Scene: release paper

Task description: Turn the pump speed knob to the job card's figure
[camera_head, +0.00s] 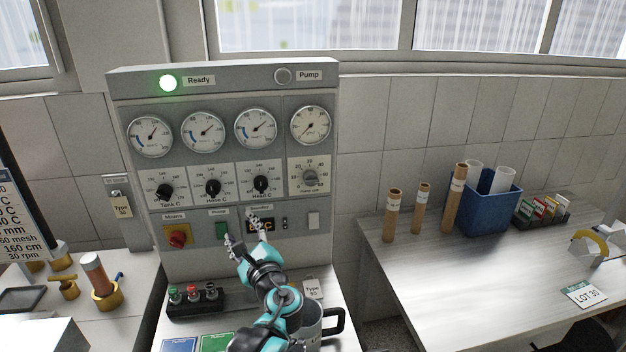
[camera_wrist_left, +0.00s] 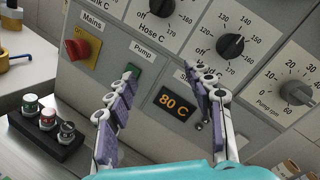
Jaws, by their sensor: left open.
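The grey pump speed knob (camera_head: 310,178) sits on a white dial plate at the right of the panel's knob row. It also shows at the right edge of the wrist view (camera_wrist_left: 298,93), marked "Pump rpm"; I cannot tell its exact setting. A white card or board (camera_head: 14,208), cut off at the left edge, lists figures ending in "30 rpm". My left gripper (camera_head: 241,229) is open and empty in front of the lower panel, below and left of the knob. Its spread fingers (camera_wrist_left: 165,72) frame the area near the green Pump button (camera_wrist_left: 133,69) and the "80 C" display (camera_wrist_left: 174,103).
Black Tank, Hose and Head knobs (camera_head: 261,185) line up left of the pump knob. A red Mains switch (camera_head: 177,236) is at lower left. A blue bin (camera_head: 484,208) and cardboard tubes (camera_head: 454,198) stand on the right bench.

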